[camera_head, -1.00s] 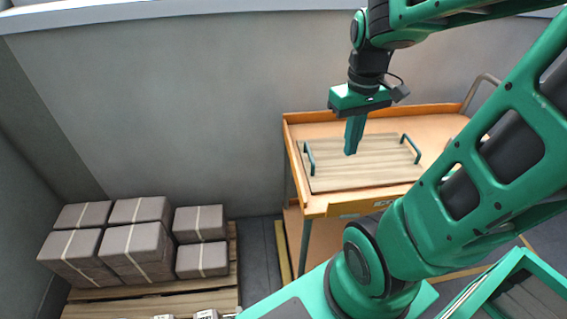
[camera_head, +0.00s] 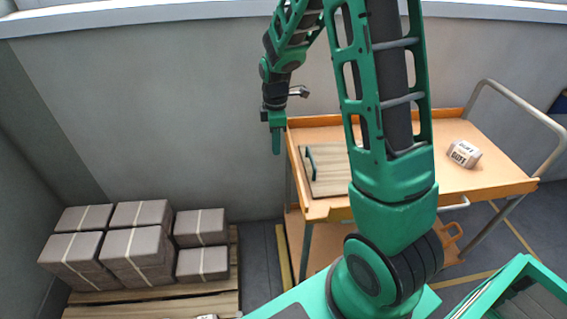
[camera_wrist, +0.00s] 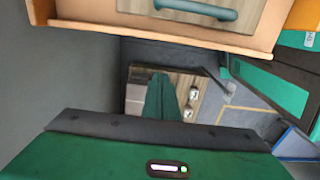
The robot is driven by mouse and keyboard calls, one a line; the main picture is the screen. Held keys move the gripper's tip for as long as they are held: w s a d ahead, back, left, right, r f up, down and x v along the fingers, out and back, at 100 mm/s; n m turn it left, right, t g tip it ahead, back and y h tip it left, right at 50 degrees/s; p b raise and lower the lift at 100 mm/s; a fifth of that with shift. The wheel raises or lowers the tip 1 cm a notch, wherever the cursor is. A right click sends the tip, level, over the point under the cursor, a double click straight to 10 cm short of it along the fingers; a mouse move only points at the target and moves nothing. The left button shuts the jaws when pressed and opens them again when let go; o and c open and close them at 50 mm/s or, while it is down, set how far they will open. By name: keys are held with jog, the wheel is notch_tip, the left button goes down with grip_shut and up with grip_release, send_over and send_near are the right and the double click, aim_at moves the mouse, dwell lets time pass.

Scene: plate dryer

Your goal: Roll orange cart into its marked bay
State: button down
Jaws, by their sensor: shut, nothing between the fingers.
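The orange cart (camera_head: 480,187) stands against the back wall, with a grey metal push handle (camera_head: 530,112) at its right end. A wooden tray (camera_head: 330,178) with green handles lies on its top left part, partly hidden by my arm. In the wrist view, the cart's edge (camera_wrist: 100,31) and a tray handle (camera_wrist: 195,9) show at the top. My gripper (camera_head: 276,150) is shut and empty, pointing down just left of the cart's left end as seen. It also shows in the wrist view (camera_wrist: 160,82). Yellow floor lines (camera_head: 515,232) show right of the cart; whether they mark the bay is unclear.
A small labelled box (camera_head: 464,153) sits on the cart's top. A pallet (camera_head: 150,304) with several strapped grey boxes (camera_head: 137,250) stands at the left. A yellow strip (camera_head: 283,255) lies on the floor between pallet and cart. A green-framed bin (camera_head: 510,295) is at lower right.

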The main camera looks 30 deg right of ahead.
jog(key=s+d+f, duration=0.1)
jog(key=d+f, duration=0.2)
jog(key=f, duration=0.7)
jog(key=shift+s+d, duration=0.3)
jog(key=shift+d, duration=0.05)
